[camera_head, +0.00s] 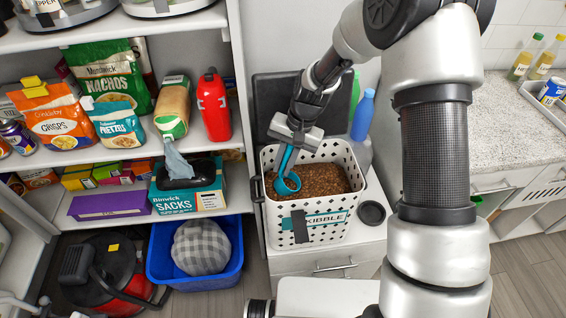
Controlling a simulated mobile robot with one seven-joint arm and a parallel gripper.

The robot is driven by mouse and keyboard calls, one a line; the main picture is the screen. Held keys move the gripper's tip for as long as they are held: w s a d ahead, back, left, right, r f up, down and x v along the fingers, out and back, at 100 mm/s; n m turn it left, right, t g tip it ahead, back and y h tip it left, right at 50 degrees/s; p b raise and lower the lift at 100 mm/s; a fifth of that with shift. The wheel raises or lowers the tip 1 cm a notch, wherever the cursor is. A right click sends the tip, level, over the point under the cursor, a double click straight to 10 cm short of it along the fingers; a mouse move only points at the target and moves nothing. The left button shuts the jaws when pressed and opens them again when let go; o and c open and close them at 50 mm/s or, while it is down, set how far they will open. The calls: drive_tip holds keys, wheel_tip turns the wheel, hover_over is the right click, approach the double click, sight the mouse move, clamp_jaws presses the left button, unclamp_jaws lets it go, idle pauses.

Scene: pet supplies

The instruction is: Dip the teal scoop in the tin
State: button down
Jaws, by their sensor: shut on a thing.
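The teal scoop (287,183) hangs below my gripper (296,142), its handle up in the jaws and its round bowl low at the left inside the container. My gripper is shut on the scoop's handle. The container is a white perforated bin (330,234) with a KIBBLE label, rather than a plain tin. Brown kibble (330,178) fills much of it. The bowl appears at the kibble's surface; I cannot tell how deep it sits. My gripper is above the bin's left back part.
A blue bottle (362,116) stands behind the bin, and a dark panel (272,102) rises behind it. A small dark round lid (372,213) lies right of the bin. Packed shelves (195,18) stand close on the left. My arm fills the right side.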

drive_tip(key=shift+d+f+b, duration=0.2)
drive_tip(key=shift+f+b, duration=1.2)
drive_tip(key=shift+f, duration=0.85)
drive_tip(key=shift+d+h, duration=0.6)
drive_tip(key=shift+d, duration=3.1)
wheel_tip(320, 180, up, 17)
drive_tip(key=h+p, duration=0.6)
drive_tip(key=p, duration=0.9)
hover_over(285, 179)
drive_tip(key=shift+d+r, duration=0.1)
drive_tip(key=shift+d, duration=0.35)
